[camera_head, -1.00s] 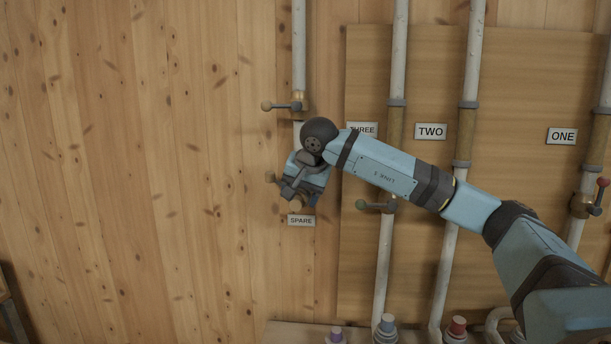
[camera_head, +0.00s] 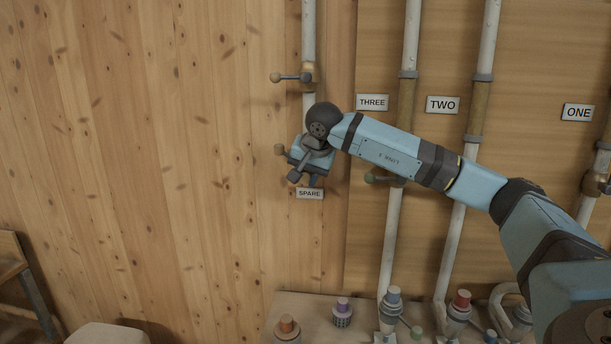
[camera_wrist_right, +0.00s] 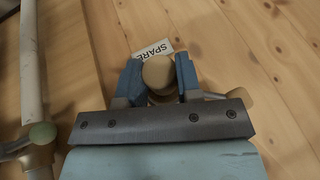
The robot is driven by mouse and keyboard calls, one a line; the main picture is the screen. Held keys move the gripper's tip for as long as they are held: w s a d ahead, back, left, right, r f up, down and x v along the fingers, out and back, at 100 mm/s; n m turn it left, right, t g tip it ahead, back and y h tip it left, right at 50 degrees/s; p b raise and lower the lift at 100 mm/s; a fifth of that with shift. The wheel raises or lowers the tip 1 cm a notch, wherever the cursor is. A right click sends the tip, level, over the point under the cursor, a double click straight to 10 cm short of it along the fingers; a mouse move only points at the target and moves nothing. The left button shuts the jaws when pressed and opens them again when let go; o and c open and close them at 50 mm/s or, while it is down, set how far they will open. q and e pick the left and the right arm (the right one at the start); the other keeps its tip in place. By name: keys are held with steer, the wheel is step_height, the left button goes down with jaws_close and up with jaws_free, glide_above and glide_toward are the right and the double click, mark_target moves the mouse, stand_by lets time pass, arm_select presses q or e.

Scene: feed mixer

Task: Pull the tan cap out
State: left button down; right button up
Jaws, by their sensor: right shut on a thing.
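The tan cap (camera_wrist_right: 158,71) shows in the right wrist view as a round tan end, between the two blue fingers of my right gripper (camera_wrist_right: 158,78). The fingers are shut on its sides. In the head view my right gripper (camera_head: 304,174) is at the spare pipe, just above the SPARE label (camera_head: 310,193). There my own wrist hides the cap, and I cannot tell how far it sits in the pipe. My left gripper is not in view.
A tan-knobbed lever (camera_head: 279,149) sticks out left of my right gripper. Another lever valve (camera_head: 291,77) is higher on that pipe. A green-knobbed valve (camera_head: 370,178) is to the right. Several coloured-top fittings stand on the bench below. The wall at left is clear.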

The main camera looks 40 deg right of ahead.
steer(key=shift+s+a, duration=0.1)
steer(key=shift+a, duration=0.05)
steer(key=shift+s+a, duration=0.5)
steer(key=shift+a, duration=0.1)
steer(key=shift+s+a+b, duration=0.15)
steer(key=shift+s+a, duration=0.65)
steer(key=shift+a, duration=0.2)
steer(key=shift+s+a+b, duration=0.15)
steer(key=shift+s+a, duration=0.65)
steer(key=shift+a, duration=0.2)
